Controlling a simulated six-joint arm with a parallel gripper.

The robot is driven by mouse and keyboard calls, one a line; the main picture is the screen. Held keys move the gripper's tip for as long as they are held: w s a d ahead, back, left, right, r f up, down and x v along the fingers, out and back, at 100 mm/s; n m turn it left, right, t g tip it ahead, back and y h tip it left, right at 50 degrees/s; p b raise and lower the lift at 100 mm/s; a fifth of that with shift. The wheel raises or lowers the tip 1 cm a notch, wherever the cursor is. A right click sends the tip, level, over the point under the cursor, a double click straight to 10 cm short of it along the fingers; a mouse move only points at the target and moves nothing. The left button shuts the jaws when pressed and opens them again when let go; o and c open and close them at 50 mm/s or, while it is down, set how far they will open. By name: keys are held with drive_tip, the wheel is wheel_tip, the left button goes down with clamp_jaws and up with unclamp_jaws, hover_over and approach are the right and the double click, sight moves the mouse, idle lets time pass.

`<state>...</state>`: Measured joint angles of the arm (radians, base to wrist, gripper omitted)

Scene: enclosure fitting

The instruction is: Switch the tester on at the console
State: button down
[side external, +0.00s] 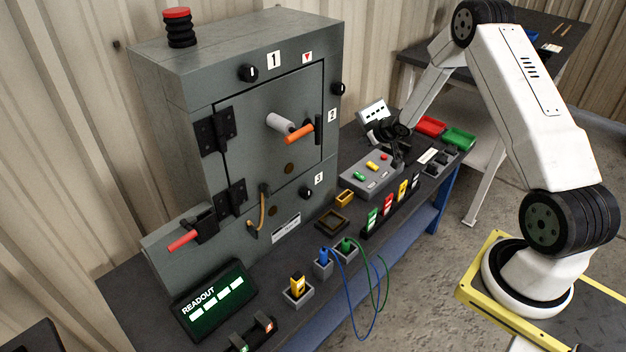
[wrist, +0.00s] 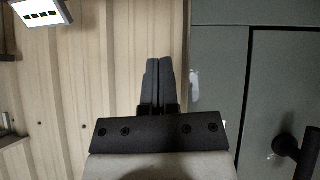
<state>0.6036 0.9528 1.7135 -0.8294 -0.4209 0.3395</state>
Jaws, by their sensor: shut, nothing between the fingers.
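The console is a low grey box (side external: 362,183) on the bench, with green, yellow and red controls on its top. My gripper (side external: 398,160) is at the right end of the console in the side view, dark and pointing down; whether it touches the box cannot be told. In the wrist view my gripper (wrist: 159,62) has its two fingers together with nothing between them. A small white panel with dark marks (side external: 374,111) stands behind the console; a similar panel (wrist: 40,12) shows at the top left of the wrist view. I cannot tell which thing is the tester.
A grey cabinet (side external: 170,110) with a closed door and orange-tipped handle (side external: 298,133) stands left of the console. A rack of coloured pieces (side external: 389,205) lies in front. Red (side external: 431,125) and green (side external: 459,138) trays are at right. Blue and green cables hang over the front edge.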

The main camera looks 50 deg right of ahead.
drive_tip(key=s+d+f+t+y, duration=0.1)
drive_tip(key=s+d+f, duration=0.3)
drive_tip(key=d+f, duration=0.4)
drive_tip(key=shift+d+f+t+y, duration=0.3)
drive_tip(key=shift+f+t, duration=0.2)
drive_tip(key=shift+f, duration=0.85)
drive_tip(key=shift+w, duration=0.1)
hover_over(361, 176)
drive_tip(key=s, duration=0.1)
drive_tip(key=shift+a+f, duration=0.2)
drive_tip(key=shift+f, duration=2.65)
drive_tip(key=shift+w+f, duration=0.15)
drive_tip(key=shift+f, duration=0.8)
drive_tip(key=shift+w+f, duration=0.1)
drive_tip(key=shift+f, duration=0.8)
drive_tip(key=shift+w+f, duration=0.25)
drive_tip(key=shift+f, duration=0.15)
drive_tip(key=shift+r, duration=0.2)
